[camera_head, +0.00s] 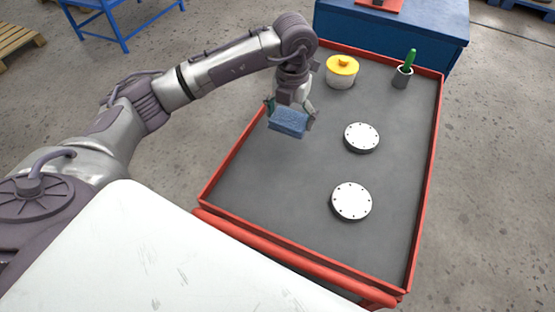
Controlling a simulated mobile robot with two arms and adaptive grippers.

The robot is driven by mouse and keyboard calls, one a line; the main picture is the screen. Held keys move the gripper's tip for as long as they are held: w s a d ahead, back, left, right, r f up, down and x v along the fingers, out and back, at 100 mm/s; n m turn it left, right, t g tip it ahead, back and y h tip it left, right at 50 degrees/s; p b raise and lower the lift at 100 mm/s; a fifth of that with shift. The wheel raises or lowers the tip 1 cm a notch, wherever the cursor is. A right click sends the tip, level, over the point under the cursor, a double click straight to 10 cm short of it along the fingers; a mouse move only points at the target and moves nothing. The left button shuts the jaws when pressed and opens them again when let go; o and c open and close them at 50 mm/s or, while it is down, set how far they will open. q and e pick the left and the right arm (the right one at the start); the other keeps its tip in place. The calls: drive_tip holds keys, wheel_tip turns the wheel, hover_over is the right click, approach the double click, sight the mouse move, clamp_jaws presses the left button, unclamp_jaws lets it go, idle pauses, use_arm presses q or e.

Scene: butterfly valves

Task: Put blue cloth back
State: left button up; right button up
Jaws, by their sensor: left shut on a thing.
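The blue cloth (288,122) is a folded, block-like blue piece. My left gripper (291,112) is shut on it, with a finger on each side. The gripper points down over the left side of a grey-topped cart (285,190) with a raised red rim. The cloth seems to hang above the cart's top near its left rim, but its exact height is hard to tell. My right gripper is not in view.
On the cart are a white pot with a yellow lid (341,72), a grey cup with a green-handled tool (403,76), and two white discs (361,138) (351,201). A blue cabinet (420,40) stands behind. The cart's front left is clear.

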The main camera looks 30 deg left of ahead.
use_arm(q)
drive_tip(key=p, duration=0.2)
hover_over(277, 168)
wheel_tip(277, 168, down, 4)
drive_tip(key=shift+w+f, duration=0.1)
drive_tip(key=shift+f, duration=0.3)
wheel_tip(277, 168, down, 4)
drive_tip(key=shift+r, duration=0.15)
drive_tip(key=o, duration=0.6)
drive_tip(key=shift+o, duration=0.8)
